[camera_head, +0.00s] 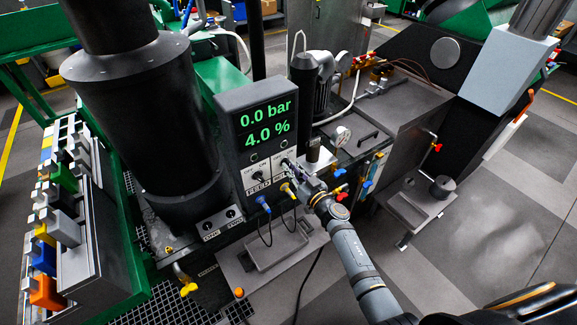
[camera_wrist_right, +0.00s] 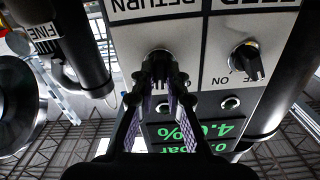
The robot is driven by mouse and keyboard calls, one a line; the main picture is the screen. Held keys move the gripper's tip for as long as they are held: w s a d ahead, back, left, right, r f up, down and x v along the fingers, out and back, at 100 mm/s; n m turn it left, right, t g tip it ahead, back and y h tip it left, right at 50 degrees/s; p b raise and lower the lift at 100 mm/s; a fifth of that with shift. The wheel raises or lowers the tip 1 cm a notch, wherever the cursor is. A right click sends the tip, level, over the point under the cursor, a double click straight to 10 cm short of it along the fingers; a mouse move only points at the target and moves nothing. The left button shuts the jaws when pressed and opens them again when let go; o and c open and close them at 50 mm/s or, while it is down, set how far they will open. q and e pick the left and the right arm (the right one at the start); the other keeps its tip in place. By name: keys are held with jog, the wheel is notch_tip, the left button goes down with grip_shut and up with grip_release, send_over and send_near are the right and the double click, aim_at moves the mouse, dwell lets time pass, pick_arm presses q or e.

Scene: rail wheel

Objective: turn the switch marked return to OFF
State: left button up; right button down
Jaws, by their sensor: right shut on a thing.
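The control panel (camera_head: 229,133) is a dark box with a green display reading 0.0 bar and 4.0 %, and light switch plates below it. The return switch (camera_wrist_right: 158,56) is a dark knob on the plate marked RETURN, upside down in the right wrist view. My right gripper (camera_wrist_right: 157,77) is shut on this knob, its two fingers on either side of it. In the head view the right gripper (camera_head: 289,166) reaches the panel from the lower right and hides most of the knob. Which way the knob points is hidden by the fingers. My left gripper does not show.
The feed switch (camera_wrist_right: 247,60) sits beside the return switch, with another knob also on the panel in the head view (camera_head: 258,176). Blue (camera_head: 263,204) and yellow (camera_head: 288,190) connectors with cables hang below. A large black cylinder (camera_head: 150,120) stands left; red and blue valves stand right.

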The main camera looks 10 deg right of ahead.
jog(key=n, duration=0.4)
jog(key=shift+n, duration=0.3)
jog(key=n, duration=0.2)
jog(key=shift+n, duration=0.4)
jog(key=c, duration=1.2)
grip_release()
